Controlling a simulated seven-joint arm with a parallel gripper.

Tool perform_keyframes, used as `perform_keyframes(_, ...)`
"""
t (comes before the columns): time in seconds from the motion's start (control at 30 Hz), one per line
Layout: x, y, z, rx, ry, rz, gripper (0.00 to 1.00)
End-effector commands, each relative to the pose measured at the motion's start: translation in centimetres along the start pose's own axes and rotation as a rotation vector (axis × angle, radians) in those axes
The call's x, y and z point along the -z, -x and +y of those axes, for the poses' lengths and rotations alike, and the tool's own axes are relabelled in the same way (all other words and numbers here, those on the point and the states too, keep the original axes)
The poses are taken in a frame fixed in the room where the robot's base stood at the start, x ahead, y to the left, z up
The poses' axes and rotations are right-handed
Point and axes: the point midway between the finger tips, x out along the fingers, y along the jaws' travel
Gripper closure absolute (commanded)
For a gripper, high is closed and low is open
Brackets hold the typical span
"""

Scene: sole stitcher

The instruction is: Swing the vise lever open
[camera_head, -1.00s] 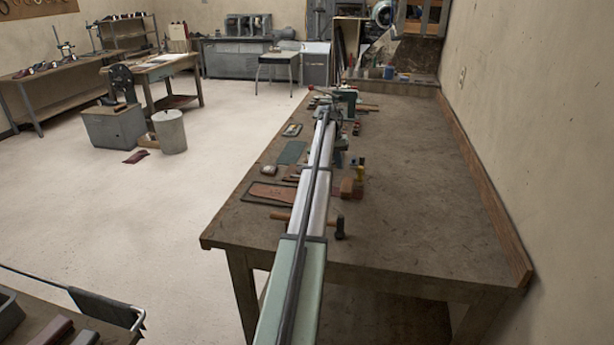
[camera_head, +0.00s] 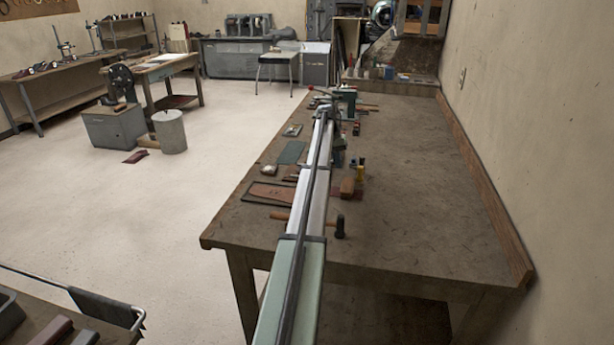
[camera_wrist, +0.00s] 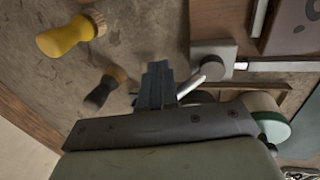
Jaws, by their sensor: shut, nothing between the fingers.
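The vise (camera_head: 343,102) is a small green-grey device at the far end of the long bench, just beyond the end of my arm. A thin red-tipped lever (camera_head: 322,90) sticks out to the left at its top. My gripper (camera_wrist: 157,70) is shut and empty in the wrist view, its dark fingers close together. A pale rod (camera_wrist: 205,76) and a grey metal block (camera_wrist: 213,58) lie just right of the fingertips. I cannot tell whether the fingers touch the rod, or whether it belongs to the vise. In the head view my arm hides the gripper and part of the vise.
A yellow-handled tool (camera_wrist: 68,36) and a dark-handled tool (camera_wrist: 102,90) lie left of the fingers. A hammer (camera_head: 339,227), a brown leather piece (camera_head: 270,192) and a green mat (camera_head: 291,152) lie along my arm. The bench's right side is clear up to the wall.

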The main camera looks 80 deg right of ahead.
Motion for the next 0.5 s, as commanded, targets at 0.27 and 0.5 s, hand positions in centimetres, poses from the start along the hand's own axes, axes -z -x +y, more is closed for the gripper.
perform_keyframes(0.27, -0.51, -0.09, 0.08, -0.001, 0.000, -0.004, 1.00)
perform_keyframes(0.5, -0.57, 0.05, 0.16, -0.002, 0.000, -0.005, 1.00)
